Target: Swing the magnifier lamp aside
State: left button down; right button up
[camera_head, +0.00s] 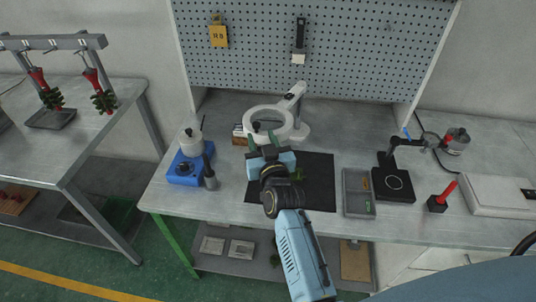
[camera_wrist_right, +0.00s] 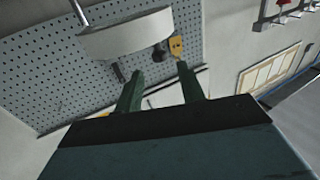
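The magnifier lamp (camera_head: 250,113) is a white ring head on a white jointed arm, at the back middle of the workbench in the head view. Its ring overhangs the bench in front of the pegboard. In the right wrist view the white head (camera_wrist_right: 127,36) fills the upper middle, with a small dark knob (camera_wrist_right: 160,52) beside it. My right gripper (camera_head: 262,137) is just in front of the ring's near edge. Its green fingers, also in the wrist view (camera_wrist_right: 158,85), stand apart with nothing seen between them. Contact with the lamp cannot be told. My left gripper is not in view.
A black mat (camera_head: 318,190) lies under my right arm. A blue pot heater (camera_head: 183,172) stands left of it. A grey tray (camera_head: 358,205), a black stand (camera_head: 394,188) and a red-handled tool (camera_head: 447,192) are to the right. The pegboard (camera_head: 345,50) closes off the back.

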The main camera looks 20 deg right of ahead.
jog(key=s, duration=0.6)
jog(key=shift+s+a, duration=0.25)
jog(key=shift+a, duration=0.15)
